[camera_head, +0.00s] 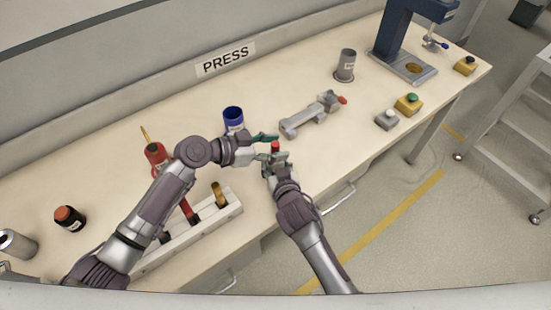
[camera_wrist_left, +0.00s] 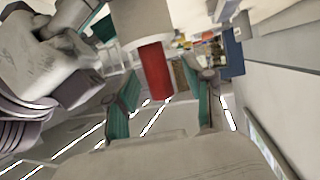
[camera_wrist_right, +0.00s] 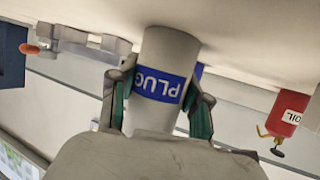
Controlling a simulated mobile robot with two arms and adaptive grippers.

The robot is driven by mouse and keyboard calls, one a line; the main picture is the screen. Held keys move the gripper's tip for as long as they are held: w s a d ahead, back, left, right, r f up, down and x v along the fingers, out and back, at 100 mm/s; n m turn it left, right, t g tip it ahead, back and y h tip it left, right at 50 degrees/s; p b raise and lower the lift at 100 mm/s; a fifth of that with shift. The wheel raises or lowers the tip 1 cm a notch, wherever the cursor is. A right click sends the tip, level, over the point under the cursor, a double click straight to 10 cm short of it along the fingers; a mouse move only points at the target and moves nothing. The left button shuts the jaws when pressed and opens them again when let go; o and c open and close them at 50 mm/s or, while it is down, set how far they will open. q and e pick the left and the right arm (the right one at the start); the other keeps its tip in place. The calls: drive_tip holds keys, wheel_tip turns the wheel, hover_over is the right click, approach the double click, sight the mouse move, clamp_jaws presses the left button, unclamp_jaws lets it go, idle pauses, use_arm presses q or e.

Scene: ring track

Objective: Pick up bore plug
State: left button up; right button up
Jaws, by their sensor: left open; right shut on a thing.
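The bore plug is a grey-white cylinder with a blue band marked PLUG in the right wrist view (camera_wrist_right: 165,75). A narrower red end shows in the left wrist view (camera_wrist_left: 155,72), and this red part (camera_head: 275,146) shows in the head view. My right gripper (camera_head: 274,162) is shut on the grey body, a finger on each side. My left gripper (camera_head: 269,147) comes in from the left, open. Its fingers stand either side of the red end, apart from it in the left wrist view. Most of the body is hidden in the head view.
A blue-rimmed cup (camera_head: 233,115) stands behind my left gripper. A grey fixture (camera_head: 310,115) lies to the right. A white rack (camera_head: 222,213) with tools stands in front, partly behind my left arm. A red oil can (camera_head: 155,152) and a black-and-red container (camera_head: 69,217) are left.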

use_arm(q)
drive_tip(key=shift+w+d+f, duration=0.1)
drive_tip(key=shift+d, duration=0.05)
clamp_jaws()
idle(0.4)
wheel_tip(320, 180, up, 18)
idle(0.4)
use_arm(e)
drive_tip(key=o, duration=1.2)
drive_tip(key=shift+s, duration=0.1)
